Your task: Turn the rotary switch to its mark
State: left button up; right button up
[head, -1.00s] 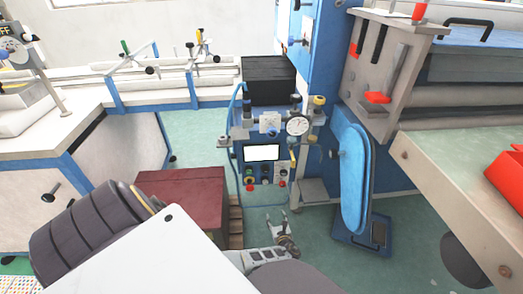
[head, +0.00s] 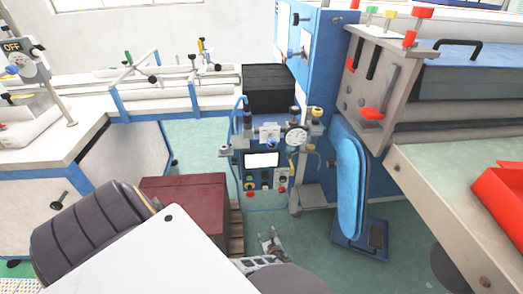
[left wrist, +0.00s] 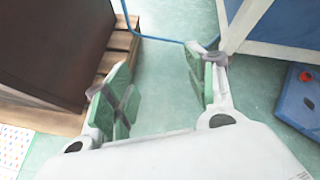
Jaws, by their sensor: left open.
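A blue control box (head: 243,187) stands in the middle of the head view. Its front carries a white screen (head: 261,160) with several small coloured knobs or buttons (head: 266,177) below. Which of these is the rotary switch is too small to tell, and no mark can be made out. My left gripper (head: 269,238) is in front of and below the box, apart from it. In the left wrist view, its two green-padded fingers (left wrist: 160,98) are spread, with only floor between them. My right gripper is not in view.
A dark red box (head: 185,203) on a wooden pallet (head: 236,222) stands left of my gripper. A blue padded panel (head: 350,185) stands right. A device marked OFF (head: 13,47) is at far left.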

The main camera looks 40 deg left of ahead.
pick_arm(q)
jog(key=s+f+n+g+h+p, duration=0.1)
jog(key=s+n+p, duration=0.1)
jog(key=s, duration=0.4)
jog(key=shift+d+f+g+h+p, duration=0.15)
jog(key=shift+d+g+h+p, duration=0.25)
jog(key=shift+p, duration=0.45)
jog(key=shift+d, duration=0.1)
